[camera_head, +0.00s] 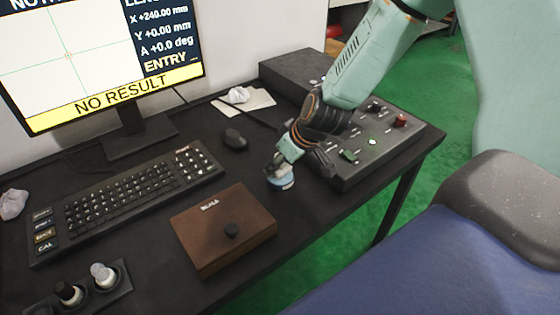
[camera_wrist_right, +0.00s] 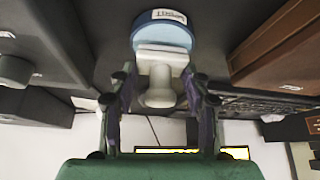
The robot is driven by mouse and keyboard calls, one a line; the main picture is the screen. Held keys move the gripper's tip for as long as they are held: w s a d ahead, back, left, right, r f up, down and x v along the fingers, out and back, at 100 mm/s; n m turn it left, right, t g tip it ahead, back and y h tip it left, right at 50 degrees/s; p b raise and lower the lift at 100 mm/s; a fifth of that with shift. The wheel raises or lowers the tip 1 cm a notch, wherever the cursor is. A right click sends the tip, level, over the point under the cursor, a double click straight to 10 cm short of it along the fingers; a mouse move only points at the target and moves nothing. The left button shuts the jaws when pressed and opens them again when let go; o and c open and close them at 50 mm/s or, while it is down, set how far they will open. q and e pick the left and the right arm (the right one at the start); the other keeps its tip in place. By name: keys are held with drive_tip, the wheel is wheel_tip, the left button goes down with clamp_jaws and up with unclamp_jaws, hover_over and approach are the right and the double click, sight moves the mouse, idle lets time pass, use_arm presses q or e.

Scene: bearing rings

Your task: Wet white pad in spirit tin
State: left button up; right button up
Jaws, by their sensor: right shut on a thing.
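The blue spirit tin (camera_head: 285,184) stands on the black desk between the brown case and the control box. It also shows in the right wrist view (camera_wrist_right: 150,37), a round blue tin with a white label. My right gripper (camera_head: 279,168) is directly above the tin, pointing down. In the wrist view its fingers (camera_wrist_right: 160,98) are shut on the knobbed handle of the white pad (camera_wrist_right: 160,58). The pad's flat end overlaps the tin in that view. I cannot tell whether it touches the inside. My left gripper is not in view.
A brown case (camera_head: 205,253) with a black knob lies left of the tin. The control box (camera_head: 380,155) stands right. A keyboard (camera_head: 130,197), mouse (camera_head: 234,139) and monitor (camera_head: 100,60) lie farther left. A black holder (camera_head: 120,290) carries a dark-bodied and a white piece.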

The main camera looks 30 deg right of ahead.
drive_tip(key=shift+f+b, duration=0.4)
drive_tip(key=shift+f, duration=0.1)
idle(0.4)
idle(1.0)
drive_tip(key=shift+r, duration=0.1)
wheel_tip(320, 180, up, 7)
drive_tip(key=p, duration=0.7)
drive_tip(key=shift+p, duration=0.35)
idle(0.5)
drive_tip(key=a+r+m, duration=0.1)
drive_tip(key=a+r, duration=0.3)
drive_tip(key=r, duration=0.2)
drive_tip(key=w+a+r+m+h, duration=0.1)
drive_tip(key=a+r, duration=0.3)
drive_tip(key=r, duration=0.3)
drive_tip(key=a+r+m+b, duration=0.1)
drive_tip(key=a+r, duration=0.4)
drive_tip(key=r, duration=0.1)
drive_tip(key=shift+w+r+h, duration=0.2)
drive_tip(key=shift+w+h, duration=0.05)
drive_tip(key=shift+h, duration=0.15)
